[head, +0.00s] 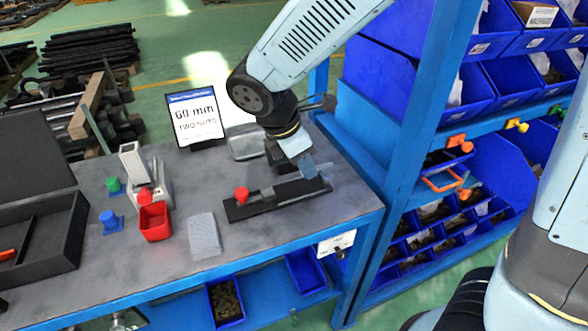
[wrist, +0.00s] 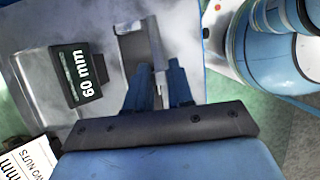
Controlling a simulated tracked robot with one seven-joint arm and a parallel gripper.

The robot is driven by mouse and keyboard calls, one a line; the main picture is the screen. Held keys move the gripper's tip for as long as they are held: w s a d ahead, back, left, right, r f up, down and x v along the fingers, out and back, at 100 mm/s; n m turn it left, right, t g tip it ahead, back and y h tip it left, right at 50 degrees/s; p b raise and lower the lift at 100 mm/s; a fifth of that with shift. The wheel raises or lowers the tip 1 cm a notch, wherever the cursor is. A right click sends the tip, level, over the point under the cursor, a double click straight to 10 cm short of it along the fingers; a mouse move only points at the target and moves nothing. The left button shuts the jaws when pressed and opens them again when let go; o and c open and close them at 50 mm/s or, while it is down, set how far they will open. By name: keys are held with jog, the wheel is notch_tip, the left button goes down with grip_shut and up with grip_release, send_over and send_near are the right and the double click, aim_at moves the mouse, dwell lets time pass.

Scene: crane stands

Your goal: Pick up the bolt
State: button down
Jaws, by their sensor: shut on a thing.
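My gripper (head: 308,170) points down over the black fixture (head: 265,207) at the right part of the workbench. In the wrist view its two blue fingers (wrist: 160,82) are close together, shut on a thin grey bolt (wrist: 160,88). Only a narrow strip of the bolt shows between the fingers; the rest is hidden. In the head view the bolt cannot be made out behind the gripper. I cannot tell whether the bolt touches the fixture.
A black block marked 60 mm (wrist: 78,75) lies left of the fingers. A sign reading 60 mm, two nuts (head: 195,117) stands at the bench's back. A red bin (head: 154,222) and grey block (head: 204,235) are left. A blue rack post (head: 415,130) rises close right.

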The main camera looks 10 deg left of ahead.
jog(key=s+d+r, duration=0.3)
jog(key=s+d, duration=0.1)
jog(key=s, duration=0.3)
jog(key=shift+s+d+r, duration=0.3)
jog(key=shift+d+r, duration=0.05)
jog(key=shift+r, duration=0.05)
